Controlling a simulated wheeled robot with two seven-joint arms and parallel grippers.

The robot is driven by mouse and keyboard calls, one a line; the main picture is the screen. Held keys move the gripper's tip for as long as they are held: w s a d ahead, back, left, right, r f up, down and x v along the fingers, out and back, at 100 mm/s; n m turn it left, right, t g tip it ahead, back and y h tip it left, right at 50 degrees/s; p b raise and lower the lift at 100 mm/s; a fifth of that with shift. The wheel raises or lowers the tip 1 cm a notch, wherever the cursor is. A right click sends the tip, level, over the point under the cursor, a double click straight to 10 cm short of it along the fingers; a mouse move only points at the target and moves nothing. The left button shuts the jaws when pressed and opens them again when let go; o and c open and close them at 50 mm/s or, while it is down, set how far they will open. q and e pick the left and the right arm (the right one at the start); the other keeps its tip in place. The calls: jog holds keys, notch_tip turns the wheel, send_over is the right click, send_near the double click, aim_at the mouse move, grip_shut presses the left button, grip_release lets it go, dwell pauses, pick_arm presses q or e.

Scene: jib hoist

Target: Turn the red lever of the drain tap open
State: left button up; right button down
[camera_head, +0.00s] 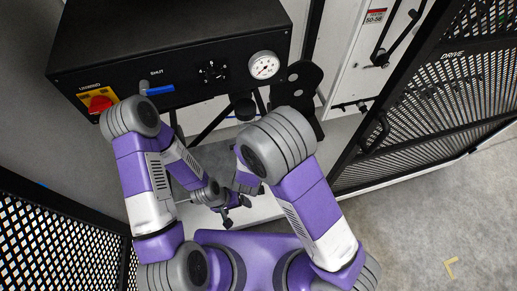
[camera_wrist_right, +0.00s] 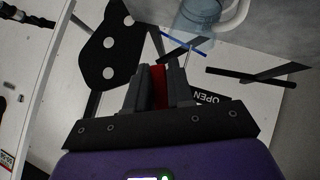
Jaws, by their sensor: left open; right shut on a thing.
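The red lever (camera_wrist_right: 158,84) of the drain tap shows in the right wrist view as a red strip between the fingers of my right gripper (camera_wrist_right: 159,92), which is shut on it. The rest of the tap is hidden behind the fingers. An upside-down "OPEN" label (camera_wrist_right: 216,98) sits just right of the fingers. In the head view the lever is not visible and my right arm hides that hand's fingertips. My left gripper (camera_head: 229,212) is open and empty, low in the middle of the head view, apart from the panel.
A black panel (camera_head: 190,75) carries a red knob (camera_head: 100,102), a blue handle (camera_head: 160,90) marked SHUT, and a gauge (camera_head: 263,65). A clear vessel (camera_wrist_right: 196,22) stands beyond the right fingers.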

jog(key=shift+s+a+f+m+g+y+b, duration=0.1)
jog(key=shift+a+f+m+g+y+b, duration=0.15)
jog(key=shift+y+b, duration=0.2)
jog(key=shift+a+m+g+y+b, duration=0.15)
jog(key=shift+m+y+b, duration=0.2)
jog(key=shift+y+b, duration=0.1)
jog(key=shift+s+a+m+g+y+b, duration=0.15)
jog(key=shift+a+m+g+y+b, duration=0.25)
jog(key=shift+y+b, duration=0.55)
jog(key=shift+a, duration=0.1)
jog(key=c, duration=1.1)
grip_release()
jog(key=shift+r, duration=0.1)
jog(key=p+v, duration=0.2)
jog(key=v, duration=0.5)
jog(key=shift+s+r, duration=0.15)
jog(key=shift+s, duration=0.1)
